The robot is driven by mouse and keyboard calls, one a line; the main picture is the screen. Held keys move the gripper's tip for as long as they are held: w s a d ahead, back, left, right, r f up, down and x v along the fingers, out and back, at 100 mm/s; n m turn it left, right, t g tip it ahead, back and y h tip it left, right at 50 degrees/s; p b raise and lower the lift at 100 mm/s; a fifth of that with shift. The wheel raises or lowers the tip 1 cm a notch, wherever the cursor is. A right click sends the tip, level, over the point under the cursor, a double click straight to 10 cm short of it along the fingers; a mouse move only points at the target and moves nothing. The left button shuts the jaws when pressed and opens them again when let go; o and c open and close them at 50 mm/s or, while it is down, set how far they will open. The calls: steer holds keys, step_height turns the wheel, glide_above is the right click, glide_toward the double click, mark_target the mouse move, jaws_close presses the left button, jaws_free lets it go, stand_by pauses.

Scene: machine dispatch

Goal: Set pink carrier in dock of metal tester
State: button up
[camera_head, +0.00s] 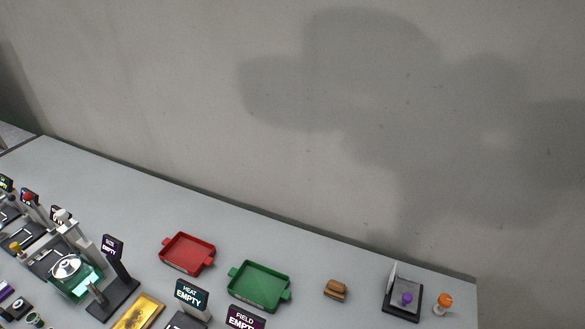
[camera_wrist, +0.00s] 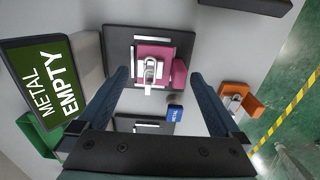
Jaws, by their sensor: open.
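In the wrist view, the pink carrier (camera_wrist: 155,51) sits on a dark plate with light strips (camera_wrist: 118,38), with a shiny metal piece on top and a pink block at its right side. My gripper (camera_wrist: 158,76) is open, its two dark blue fingers spread on either side below the carrier in the picture; I cannot tell their height above it. The metal tester's sign (camera_wrist: 45,85) reads "METAL EMPTY" and stands left of the plate. The carrier and my gripper do not show in the head view.
In the wrist view, a blue block (camera_wrist: 175,113), an orange holder (camera_wrist: 240,99) and a green tray (camera_wrist: 38,139) lie around. In the head view, a red tray (camera_head: 187,253), a green tray (camera_head: 259,285) and signed stations line the table. The table's back strip is clear.

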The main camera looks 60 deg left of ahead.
step_height(320, 180, up, 10)
steer(key=r, duration=0.1)
steer(key=w+a+r+m+t+y, duration=0.1)
steer(key=w+r+m+t+y, duration=0.5)
steer(key=w+r, duration=1.05)
steer(key=w+d+r+m+t+h, duration=0.1)
steer(key=w+d+r+m+t, duration=0.1)
steer(key=w+r+m+t, duration=0.3)
steer(key=w+d+r+m+t+h, duration=0.1)
steer(key=w+d+r+t, duration=0.15)
steer(key=r, duration=0.55)
steer(key=w+d+r+m+t, duration=0.1)
steer(key=d+r+m+t, duration=0.2)
steer(key=r, duration=0.5)
steer(key=d+r+m+t, duration=0.2)
steer(key=d+r+t, duration=0.1)
steer(key=r, duration=0.5)
steer(key=s+d+r+m+t+h, duration=0.2)
steer(key=s+d+r+m+t, duration=0.1)
steer(key=r, duration=0.6)
steer(key=s+d+r+m+t+h, duration=0.2)
steer(key=s+d+r+m+t, duration=0.2)
steer(key=s+r, duration=0.3)
step_height(320, 180, up, 2)
steer(key=shift+s+d+r+m+t+b, duration=0.25)
steer(key=shift+d+t+b, duration=0.2)
steer(key=shift+d, duration=0.45)
steer(key=shift+f, duration=0.1)
